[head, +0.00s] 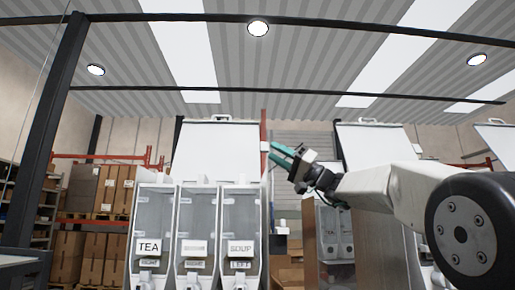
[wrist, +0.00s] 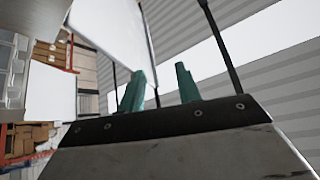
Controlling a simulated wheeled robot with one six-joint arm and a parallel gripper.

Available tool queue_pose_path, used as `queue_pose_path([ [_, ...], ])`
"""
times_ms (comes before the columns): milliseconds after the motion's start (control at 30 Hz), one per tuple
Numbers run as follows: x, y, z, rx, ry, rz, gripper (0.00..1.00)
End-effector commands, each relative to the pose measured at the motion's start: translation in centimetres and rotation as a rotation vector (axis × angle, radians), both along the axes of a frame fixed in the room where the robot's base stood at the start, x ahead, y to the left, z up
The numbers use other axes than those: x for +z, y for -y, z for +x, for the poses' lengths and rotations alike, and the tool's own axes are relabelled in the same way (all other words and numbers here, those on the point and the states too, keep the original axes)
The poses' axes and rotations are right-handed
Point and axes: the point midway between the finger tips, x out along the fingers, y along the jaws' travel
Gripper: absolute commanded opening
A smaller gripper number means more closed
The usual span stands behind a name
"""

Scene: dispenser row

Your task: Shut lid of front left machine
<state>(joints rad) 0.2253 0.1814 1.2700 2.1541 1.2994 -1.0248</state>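The front left machine (head: 190,235) stands left of centre in the head view, with clear-fronted compartments labelled TEA, a word too blurred to read, and SOUP. Its white lid (head: 215,150) stands raised, with a handle on its top edge. My gripper (head: 281,155) is just right of the lid's right edge at about mid-lid height; I cannot tell how far apart they are in depth. In the wrist view my gripper (wrist: 160,88) shows two teal fingers set apart with nothing between them. A white panel (wrist: 112,32) lies beyond the left finger, probably a raised lid.
Another machine with a raised white lid (head: 375,148) stands behind my arm to the right, and a further lid (head: 496,142) shows at the right edge. A dark post (head: 50,125) and shelves of boxes (head: 105,190) are at left.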

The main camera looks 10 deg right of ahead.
Motion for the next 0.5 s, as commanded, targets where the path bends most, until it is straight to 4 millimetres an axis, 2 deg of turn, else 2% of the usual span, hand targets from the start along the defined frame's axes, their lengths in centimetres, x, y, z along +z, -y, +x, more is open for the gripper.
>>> queue_pose_path([
  [33,-0.3,1.5,1.8,-0.034,0.028,0.025,0.34],
  [100,-0.5,3.0,3.4,-0.072,0.062,0.049,0.34],
  [233,-0.6,4.5,4.9,-0.114,0.098,0.077,0.34],
  [367,0.0,4.2,5.6,-0.123,0.109,0.082,0.34],
  [500,1.4,2.8,6.4,-0.121,0.108,0.082,0.34],
])
